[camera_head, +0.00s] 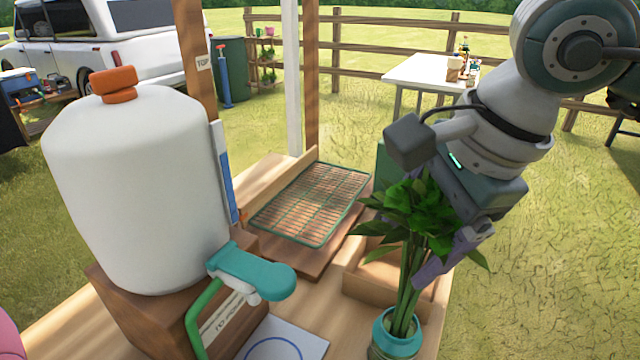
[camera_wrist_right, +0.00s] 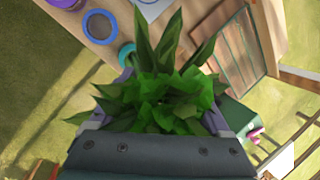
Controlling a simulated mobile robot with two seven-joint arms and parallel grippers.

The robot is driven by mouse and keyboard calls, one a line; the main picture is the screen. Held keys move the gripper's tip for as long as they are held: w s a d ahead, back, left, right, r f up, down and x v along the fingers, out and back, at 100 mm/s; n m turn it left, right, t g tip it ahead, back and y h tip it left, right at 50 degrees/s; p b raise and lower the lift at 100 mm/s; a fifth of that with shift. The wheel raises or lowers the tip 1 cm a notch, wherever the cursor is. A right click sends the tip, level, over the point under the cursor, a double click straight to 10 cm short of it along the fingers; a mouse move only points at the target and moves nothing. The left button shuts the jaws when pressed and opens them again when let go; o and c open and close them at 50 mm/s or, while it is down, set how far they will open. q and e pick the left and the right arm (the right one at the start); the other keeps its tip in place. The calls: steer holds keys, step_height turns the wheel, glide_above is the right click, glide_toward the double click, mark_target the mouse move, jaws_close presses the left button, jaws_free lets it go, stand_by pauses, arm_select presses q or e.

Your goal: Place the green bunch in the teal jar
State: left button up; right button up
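The green bunch (camera_head: 412,212) has broad leaves on top and long pale stems; its leaves also fill the middle of the right wrist view (camera_wrist_right: 165,95). My right gripper (camera_head: 440,262) is shut on it from the right, and holds it nearly upright. The teal jar (camera_head: 396,346) stands at the bottom of the head view, directly below the stems. The lower stems overlap the jar's mouth; I cannot tell how deep they reach. The jar's rim also shows in the right wrist view (camera_wrist_right: 125,50), left of the leaves. My left gripper is not in view.
A large white dispenser (camera_head: 140,190) with a teal tap (camera_head: 255,272) stands on a wooden block at left. A wire rack (camera_head: 312,203) lies behind. A wooden box (camera_head: 366,286) sits just behind the jar. A white sheet (camera_head: 285,340) lies left of the jar.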

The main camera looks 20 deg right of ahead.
steer(key=shift+o, duration=1.2)
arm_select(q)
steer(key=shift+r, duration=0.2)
arm_select(e)
steer(key=shift+r, duration=0.4)
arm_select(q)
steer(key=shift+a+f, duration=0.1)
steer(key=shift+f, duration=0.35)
arm_select(e)
steer(key=v, duration=1.1)
steer(key=shift+s+d+r, duration=0.1)
steer(key=shift+s+r, duration=0.05)
steer(key=shift+r, duration=0.1)
